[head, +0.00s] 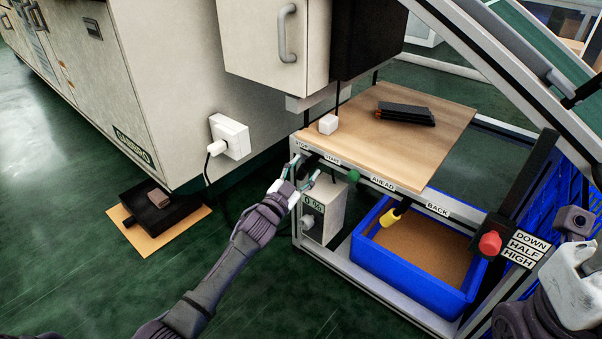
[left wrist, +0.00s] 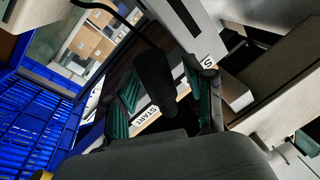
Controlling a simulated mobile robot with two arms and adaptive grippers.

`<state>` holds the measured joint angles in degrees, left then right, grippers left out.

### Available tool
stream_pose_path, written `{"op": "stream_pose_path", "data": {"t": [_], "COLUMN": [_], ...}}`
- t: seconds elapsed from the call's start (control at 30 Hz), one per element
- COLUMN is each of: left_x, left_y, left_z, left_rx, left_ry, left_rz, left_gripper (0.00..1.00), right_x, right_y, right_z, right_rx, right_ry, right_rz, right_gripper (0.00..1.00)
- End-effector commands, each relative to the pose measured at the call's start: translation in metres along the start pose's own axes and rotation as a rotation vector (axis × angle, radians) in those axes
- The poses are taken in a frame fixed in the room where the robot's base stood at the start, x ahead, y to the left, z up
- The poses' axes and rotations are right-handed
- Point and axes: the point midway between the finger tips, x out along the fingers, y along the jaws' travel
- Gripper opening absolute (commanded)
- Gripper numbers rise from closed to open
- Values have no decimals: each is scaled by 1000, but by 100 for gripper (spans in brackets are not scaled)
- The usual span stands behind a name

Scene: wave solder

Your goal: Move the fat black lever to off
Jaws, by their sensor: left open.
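A fat black lever (left wrist: 155,78) shows in the left wrist view, hanging between the green fingers of my left gripper (left wrist: 165,98). The fingers stand open on either side of it; I cannot tell whether either touches it. A START label (left wrist: 139,121) is on the rail behind it. In the head view my left gripper (head: 302,175) is at the bench's front left corner, below the STOP and START labels (head: 332,160). The lever is mostly hidden there. My right wrist (head: 572,285) is at the lower right, its fingers not shown.
A green-knobbed lever (head: 352,176) is just right of my left gripper. A yellow lever (head: 390,217) hangs below AHEAD and BACK. A red knob (head: 490,243) is by DOWN, HALF, HIGH. Below are a box marked 0 % (head: 332,212) and a blue crate (head: 405,289).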

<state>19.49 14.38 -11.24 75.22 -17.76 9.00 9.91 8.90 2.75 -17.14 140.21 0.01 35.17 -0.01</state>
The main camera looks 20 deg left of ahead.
Motion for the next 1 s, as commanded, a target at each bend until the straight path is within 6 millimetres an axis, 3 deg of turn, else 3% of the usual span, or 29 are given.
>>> {"op": "stream_pose_path", "data": {"t": [0.17, 0.6, 0.8, 1.0], "left_x": [-17, -103, -119, -120], "left_y": [0, 0, 0, 0], "left_z": [2, 1, 0, 0], "left_rx": [-1, 0, 1, 1], "left_ry": [-3, -3, -1, -1], "left_rz": [1, 1, 0, 0], "left_gripper": [54, 54, 54, 54], "right_x": [-1, -1, -1, -1], "right_y": [0, -1, -1, -1], "right_z": [0, 0, 0, 0], "right_rx": [0, 1, 1, 1], "right_ry": [-3, -5, -5, -5], "right_rz": [-2, -3, -3, -3], "right_gripper": [40, 40, 40, 40]}}
